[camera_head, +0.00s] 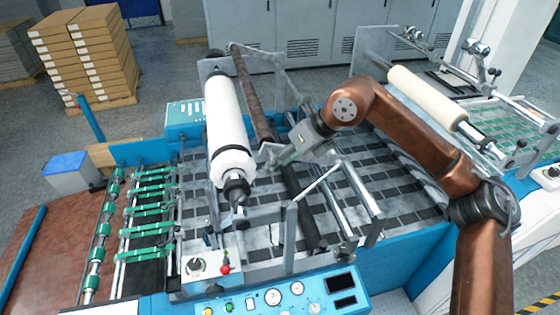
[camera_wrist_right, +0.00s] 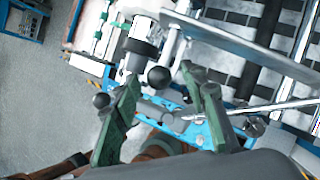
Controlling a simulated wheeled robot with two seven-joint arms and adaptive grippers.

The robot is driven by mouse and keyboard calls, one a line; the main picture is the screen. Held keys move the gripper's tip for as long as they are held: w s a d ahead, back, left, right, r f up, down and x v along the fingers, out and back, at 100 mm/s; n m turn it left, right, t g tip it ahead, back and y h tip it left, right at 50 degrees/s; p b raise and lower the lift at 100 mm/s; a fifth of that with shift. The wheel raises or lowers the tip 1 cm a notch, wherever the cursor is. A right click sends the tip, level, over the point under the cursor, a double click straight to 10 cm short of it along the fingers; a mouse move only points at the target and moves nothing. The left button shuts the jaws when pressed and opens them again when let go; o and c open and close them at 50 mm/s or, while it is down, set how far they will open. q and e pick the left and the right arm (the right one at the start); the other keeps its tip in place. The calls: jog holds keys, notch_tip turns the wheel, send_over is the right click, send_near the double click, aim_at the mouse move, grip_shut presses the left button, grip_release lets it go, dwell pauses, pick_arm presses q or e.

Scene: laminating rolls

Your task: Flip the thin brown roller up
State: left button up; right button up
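The thin brown roller (camera_head: 254,92) shows in the head view as a dark, slim bar just right of the thick white roll, slanting from the back toward my right gripper. My right gripper (camera_head: 270,154) is by its near end; I cannot tell if they touch. In the right wrist view its two green fingers (camera_wrist_right: 162,112) are spread apart. A grey rod end (camera_wrist_right: 160,110) shows between them, and a black ball knob (camera_wrist_right: 159,77) lies just beyond; contact is unclear. My left gripper is not in view.
The thick white roll (camera_head: 228,125) stands close left of the gripper. A black roller (camera_head: 300,205) and metal frame bars (camera_head: 291,235) lie in front. A cream roll (camera_head: 427,97) is at the right. The control panel (camera_head: 270,298) is at the near edge.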

jog(key=v, duration=1.2)
